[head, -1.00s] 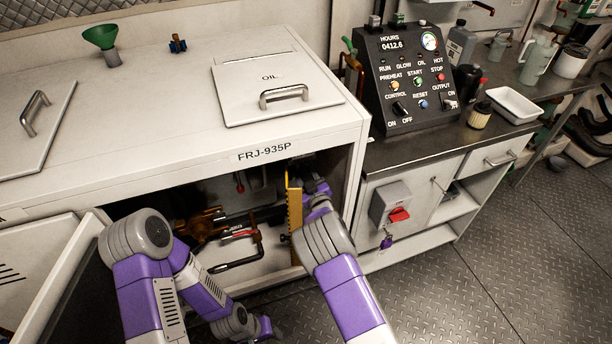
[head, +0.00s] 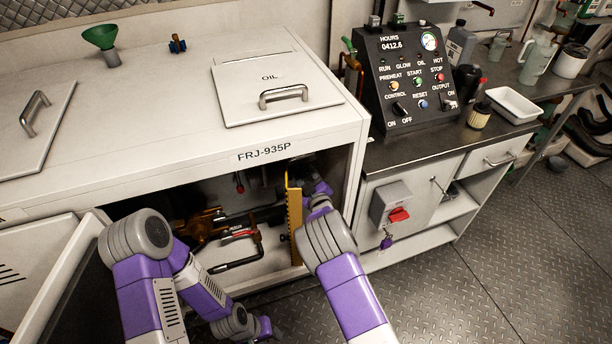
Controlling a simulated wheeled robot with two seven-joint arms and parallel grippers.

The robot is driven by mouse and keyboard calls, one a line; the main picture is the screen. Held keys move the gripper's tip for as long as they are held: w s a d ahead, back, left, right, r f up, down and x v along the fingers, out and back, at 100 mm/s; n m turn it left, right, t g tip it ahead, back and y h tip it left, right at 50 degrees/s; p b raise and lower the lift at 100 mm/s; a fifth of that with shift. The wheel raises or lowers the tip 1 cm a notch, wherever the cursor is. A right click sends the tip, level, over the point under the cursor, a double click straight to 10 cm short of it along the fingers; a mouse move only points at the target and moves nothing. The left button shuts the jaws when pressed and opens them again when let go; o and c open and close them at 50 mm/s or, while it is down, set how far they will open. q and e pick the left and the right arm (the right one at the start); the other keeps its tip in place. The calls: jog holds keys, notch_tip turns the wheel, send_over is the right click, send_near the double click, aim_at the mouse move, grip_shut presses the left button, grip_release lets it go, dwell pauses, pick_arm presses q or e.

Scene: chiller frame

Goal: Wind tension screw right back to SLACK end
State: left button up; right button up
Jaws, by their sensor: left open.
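The open bay of the white cabinet (head: 225,155) shows brass fittings (head: 205,222), a dark bent rod (head: 236,265) and a yellow upright bar with a notched edge (head: 294,225). I cannot pick out the tension screw or a SLACK mark for certain. My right gripper (head: 322,188) reaches into the bay at its right side, just behind and right of the yellow bar. Its fingertips are hidden, so its grip does not show. My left gripper (head: 265,328) hangs low in front of the cabinet, open, small and dark in the picture, away from the fittings.
An open door panel (head: 62,280) stands at the bay's left. The control panel (head: 410,78) sits on the right counter, above a red-handled switch (head: 398,215). A lid marked OIL (head: 240,85) lies on the cabinet top.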

jog(key=o, duration=0.3)
jog(key=shift+p+v, duration=1.1)
jog(key=shift+v, duration=2.75)
